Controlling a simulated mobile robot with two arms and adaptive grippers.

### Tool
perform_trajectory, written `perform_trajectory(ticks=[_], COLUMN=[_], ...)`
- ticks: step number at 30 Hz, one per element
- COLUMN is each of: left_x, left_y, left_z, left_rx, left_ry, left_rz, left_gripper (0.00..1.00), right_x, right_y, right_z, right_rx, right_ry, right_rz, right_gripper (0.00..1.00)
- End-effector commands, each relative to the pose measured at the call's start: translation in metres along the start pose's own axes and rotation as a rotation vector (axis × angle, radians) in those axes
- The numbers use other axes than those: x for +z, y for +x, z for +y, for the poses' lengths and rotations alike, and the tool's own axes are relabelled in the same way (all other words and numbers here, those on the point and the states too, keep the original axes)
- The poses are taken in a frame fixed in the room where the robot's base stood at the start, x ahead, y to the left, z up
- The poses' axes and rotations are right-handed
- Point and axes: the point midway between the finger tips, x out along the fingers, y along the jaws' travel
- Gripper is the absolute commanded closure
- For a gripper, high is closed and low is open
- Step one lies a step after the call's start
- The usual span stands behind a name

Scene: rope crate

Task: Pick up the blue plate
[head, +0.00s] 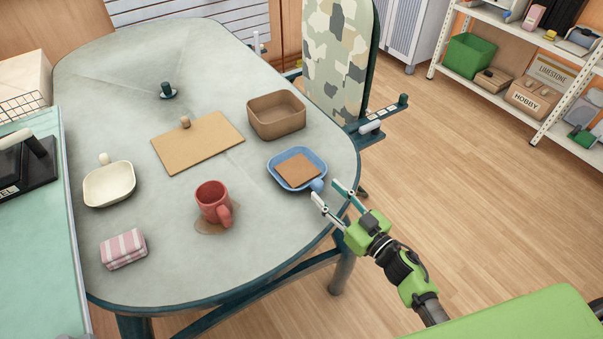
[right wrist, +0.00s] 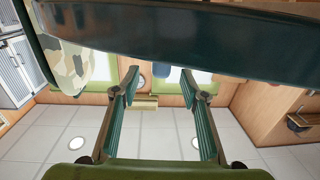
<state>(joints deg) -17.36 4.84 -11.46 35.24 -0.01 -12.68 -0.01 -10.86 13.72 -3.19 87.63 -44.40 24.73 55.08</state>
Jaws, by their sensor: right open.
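The blue plate (head: 311,157) is a shallow dish with a short handle (head: 318,185) at its lower right, near the right edge of the grey table (head: 270,255). A flat brown square (head: 297,170) lies in it. My right gripper (head: 330,194) is open and empty, with its fingertips close to the handle at the table's edge. I cannot tell whether they touch it. In the right wrist view the open gripper (right wrist: 158,78) has nothing between its fingers, and a dark table edge (right wrist: 170,35) crosses above. The plate is not visible there. My left gripper is not in view.
A red mug (head: 212,200) stands in a brown spill left of the plate. A brown square bowl (head: 276,115) sits behind it. A tan board (head: 197,142), cream dish (head: 108,184) and pink striped block (head: 123,249) are farther left.

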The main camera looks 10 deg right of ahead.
Motion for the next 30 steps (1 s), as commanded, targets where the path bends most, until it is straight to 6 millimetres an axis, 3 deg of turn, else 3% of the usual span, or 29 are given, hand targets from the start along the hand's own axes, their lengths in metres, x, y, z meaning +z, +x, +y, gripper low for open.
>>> perform_trajectory(ticks=[4, 9, 18, 23, 30], left_x=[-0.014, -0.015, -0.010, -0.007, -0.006], left_y=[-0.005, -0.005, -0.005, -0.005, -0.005], left_z=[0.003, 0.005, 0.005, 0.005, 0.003], left_rx=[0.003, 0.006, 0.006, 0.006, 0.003], left_ry=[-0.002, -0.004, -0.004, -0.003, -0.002], left_rz=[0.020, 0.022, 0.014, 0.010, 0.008], left_gripper=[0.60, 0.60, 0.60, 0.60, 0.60], right_x=[-0.006, -0.005, -0.004, -0.004, -0.005], right_y=[0.022, 0.044, 0.049, 0.049, 0.049], right_z=[-0.002, -0.002, -0.002, -0.002, -0.002], right_rx=[0.000, 0.001, 0.000, 0.000, 0.000], right_ry=[0.001, 0.001, 0.000, 0.000, 0.000], right_rz=[0.004, 0.002, 0.001, 0.001, 0.002], right_gripper=[0.60, 0.60, 0.60, 0.99, 1.00])
